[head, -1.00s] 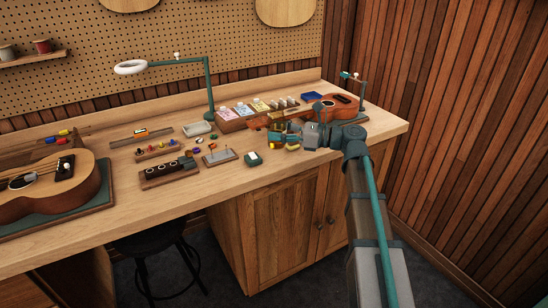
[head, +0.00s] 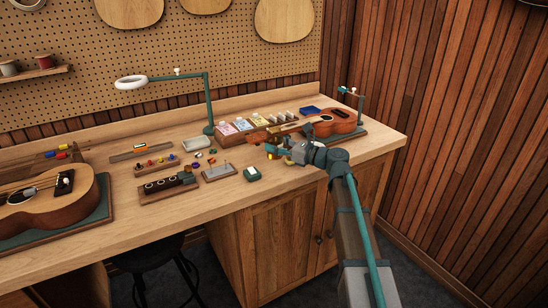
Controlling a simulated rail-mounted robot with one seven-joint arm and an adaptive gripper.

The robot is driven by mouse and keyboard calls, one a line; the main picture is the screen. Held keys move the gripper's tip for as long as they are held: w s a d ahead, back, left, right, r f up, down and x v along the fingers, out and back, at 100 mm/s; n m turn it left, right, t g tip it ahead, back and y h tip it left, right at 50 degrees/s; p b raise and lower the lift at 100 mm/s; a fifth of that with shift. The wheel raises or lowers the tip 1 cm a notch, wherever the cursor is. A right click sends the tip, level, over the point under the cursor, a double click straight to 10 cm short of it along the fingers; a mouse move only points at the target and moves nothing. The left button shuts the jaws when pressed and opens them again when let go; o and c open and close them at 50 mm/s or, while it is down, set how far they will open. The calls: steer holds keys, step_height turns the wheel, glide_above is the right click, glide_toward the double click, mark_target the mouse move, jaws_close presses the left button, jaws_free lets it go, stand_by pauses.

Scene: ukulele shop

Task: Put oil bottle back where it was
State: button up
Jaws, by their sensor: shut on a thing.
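My gripper (head: 272,151) reaches in from the right over the bench, near the front of the ukulele on the right. It is small and partly hidden by its own wrist. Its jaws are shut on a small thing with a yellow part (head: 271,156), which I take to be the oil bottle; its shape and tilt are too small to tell. A dark wooden block with several round holes (head: 158,192) lies on the bench to the left. I cannot tell which place the bottle came from.
A small green-and-white box (head: 252,174) and a small tray (head: 219,173) lie left of my gripper. A ring lamp (head: 208,100) stands at the back. Bare bench lies along the front.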

steer(key=w+f, duration=0.2)
steer(key=f, duration=0.1)
steer(key=w+f, duration=0.1)
steer(key=shift+w+a+f, duration=0.15)
steer(key=shift+w+a, duration=0.1)
steer(key=shift+a, duration=0.05)
steer(key=shift+w+f+p, duration=0.1)
steer(key=shift+f+p, duration=0.2)
steer(key=shift+f, duration=1.35)
steer(key=shift+f, duration=0.15)
steer(key=o, duration=1.3)
steer(key=b+v, duration=0.1)
steer(key=v, duration=1.1)
